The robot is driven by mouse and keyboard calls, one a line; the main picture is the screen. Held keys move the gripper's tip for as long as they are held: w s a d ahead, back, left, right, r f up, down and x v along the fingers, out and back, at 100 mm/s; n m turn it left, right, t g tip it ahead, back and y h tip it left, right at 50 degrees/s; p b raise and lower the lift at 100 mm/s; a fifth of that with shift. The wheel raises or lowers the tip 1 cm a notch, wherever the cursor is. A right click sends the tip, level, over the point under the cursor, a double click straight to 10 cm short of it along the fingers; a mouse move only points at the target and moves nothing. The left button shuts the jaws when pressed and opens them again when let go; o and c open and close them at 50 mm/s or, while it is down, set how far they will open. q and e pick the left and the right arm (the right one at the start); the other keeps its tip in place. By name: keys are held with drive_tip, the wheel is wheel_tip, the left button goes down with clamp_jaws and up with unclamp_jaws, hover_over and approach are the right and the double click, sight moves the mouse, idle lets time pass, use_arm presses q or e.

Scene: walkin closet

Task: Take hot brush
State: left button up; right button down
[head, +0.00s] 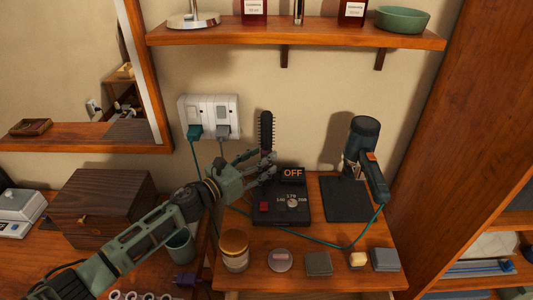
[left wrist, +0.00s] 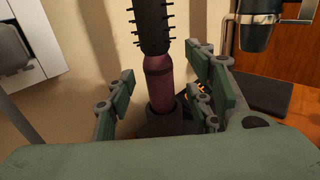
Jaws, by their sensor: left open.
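The hot brush (head: 266,130) stands upright near the back of the wooden table, behind a black base unit (head: 282,207) whose display reads OFF. It has a black bristled barrel and a dark reddish handle, and its lower end is in a dark holder. My left gripper (head: 262,165) reaches in from the left at handle height. In the left wrist view the open fingers stand on both sides of the brush's handle (left wrist: 160,82), with a gap visible on the left. Whether the right finger touches it, I cannot tell. My right gripper is not in view.
A dark green hair dryer (head: 366,150) stands on a black mat (head: 345,200) to the right. A jar (head: 233,250), a round tin (head: 279,260) and small blocks line the front edge. A cord crosses the table. A shelf (head: 300,36) hangs above.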

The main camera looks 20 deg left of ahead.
use_arm(q)
drive_tip(key=shift+p+x, duration=0.35)
drive_tip(key=shift+x, duration=1.15)
drive_tip(key=shift+a+f, duration=0.1)
clamp_jaws()
